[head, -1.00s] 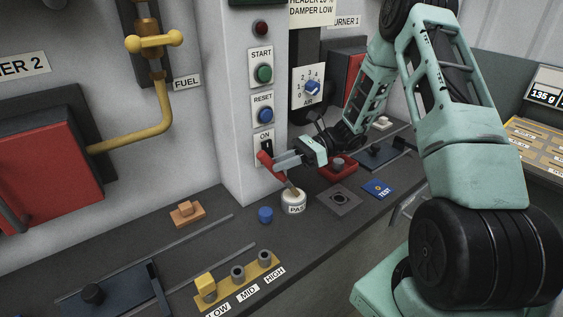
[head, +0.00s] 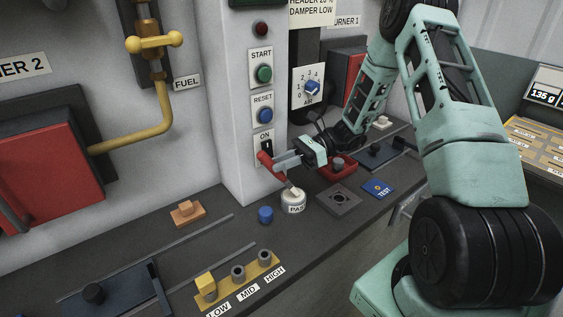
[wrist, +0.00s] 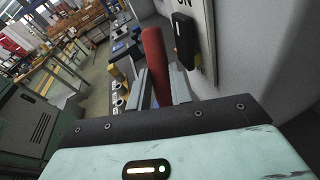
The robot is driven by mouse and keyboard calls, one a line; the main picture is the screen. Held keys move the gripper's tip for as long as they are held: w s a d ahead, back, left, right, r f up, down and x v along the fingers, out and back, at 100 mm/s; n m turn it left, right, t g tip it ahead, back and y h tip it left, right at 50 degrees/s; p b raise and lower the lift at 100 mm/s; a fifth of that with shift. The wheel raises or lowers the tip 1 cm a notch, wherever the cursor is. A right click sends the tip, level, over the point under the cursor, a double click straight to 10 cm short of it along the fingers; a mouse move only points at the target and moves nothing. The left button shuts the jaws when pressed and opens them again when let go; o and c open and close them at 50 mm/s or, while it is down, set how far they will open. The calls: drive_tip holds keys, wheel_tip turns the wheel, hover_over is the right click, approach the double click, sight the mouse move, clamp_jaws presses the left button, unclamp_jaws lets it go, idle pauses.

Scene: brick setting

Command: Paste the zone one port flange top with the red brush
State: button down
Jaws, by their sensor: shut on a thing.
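My gripper (head: 289,159) is shut on the red brush (head: 265,161) in the head view. The brush is tilted, with its lower end pointing down into the top of the white paste pot (head: 293,204). Its tip is at the pot's mouth; how deep it sits I cannot tell. In the wrist view the red brush handle (wrist: 155,62) stands up between the fingers of my gripper (wrist: 165,88). I cannot clearly pick out the zone one port flange.
A blue cap (head: 265,215) stands left of the pot. A grey plate with a round hole (head: 339,199) and a blue TEST plate (head: 378,189) lie to its right. A red tray (head: 338,167) is behind. The grey switch column (head: 237,130) rises close to the brush.

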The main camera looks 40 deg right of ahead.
idle(0.4)
wheel_tip(320, 180, up, 7)
drive_tip(key=p, duration=0.6)
drive_tip(key=shift+s, duration=0.1)
idle(0.9)
